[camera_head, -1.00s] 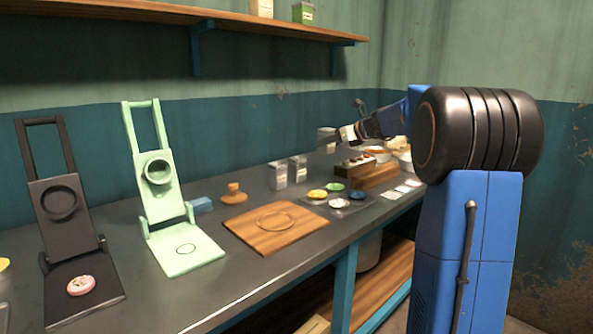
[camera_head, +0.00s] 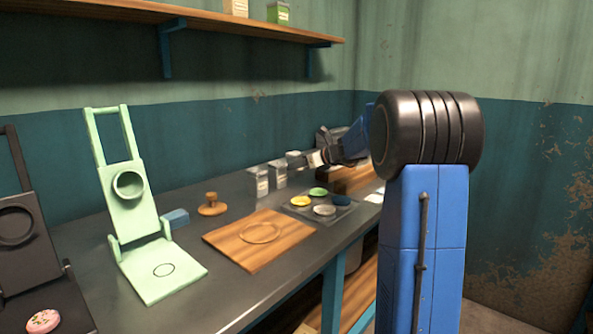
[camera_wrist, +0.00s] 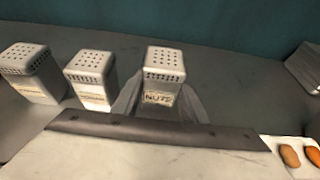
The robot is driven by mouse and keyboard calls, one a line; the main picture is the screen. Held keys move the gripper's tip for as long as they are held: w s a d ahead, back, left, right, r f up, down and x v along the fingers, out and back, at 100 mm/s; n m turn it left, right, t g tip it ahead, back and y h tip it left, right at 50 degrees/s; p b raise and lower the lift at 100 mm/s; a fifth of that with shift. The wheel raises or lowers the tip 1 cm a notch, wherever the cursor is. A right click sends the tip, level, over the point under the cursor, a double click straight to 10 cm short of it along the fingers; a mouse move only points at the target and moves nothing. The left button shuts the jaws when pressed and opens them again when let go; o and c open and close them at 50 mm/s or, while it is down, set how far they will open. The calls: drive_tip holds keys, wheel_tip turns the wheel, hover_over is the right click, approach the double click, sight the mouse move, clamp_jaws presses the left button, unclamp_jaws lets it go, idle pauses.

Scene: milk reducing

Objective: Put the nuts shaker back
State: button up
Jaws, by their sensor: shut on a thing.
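The nuts shaker (camera_wrist: 160,97), white with a perforated top and a label reading NUTS, stands upright between the fingers of my gripper (camera_wrist: 160,108) in the wrist view. My gripper is shut on it. In the head view the nuts shaker (camera_head: 293,158) is at the tip of my gripper (camera_head: 304,160), just right of two similar shakers. Those are the left shaker (camera_head: 258,182) and the middle shaker (camera_head: 278,174), both standing on the counter. In the wrist view they are left of the nuts shaker (camera_wrist: 30,72) (camera_wrist: 90,78). Whether its base touches the counter is hidden.
The dark counter (camera_head: 195,238) carries a wooden board (camera_head: 225,240), a green press (camera_head: 145,262), a wooden stamper (camera_head: 212,207) and a tray of coloured discs (camera_head: 340,212). A wooden box (camera_head: 350,178) stands right of the shakers. The wall is close behind.

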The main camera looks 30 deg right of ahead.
drive_tip(key=shift+f, duration=0.75)
drive_tip(key=shift+f, duration=0.1)
drive_tip(key=o, duration=1.1)
drive_tip(key=shift+o, duration=0.2)
drive_tip(key=shift+s+d, duration=0.1)
drive_tip(key=v, duration=1.1)
drive_tip(key=shift+s+r, duration=0.25)
drive_tip(key=shift+s, duration=0.05)
drive_tip(key=shift+s+d, duration=0.1)
drive_tip(key=shift+s, duration=0.05)
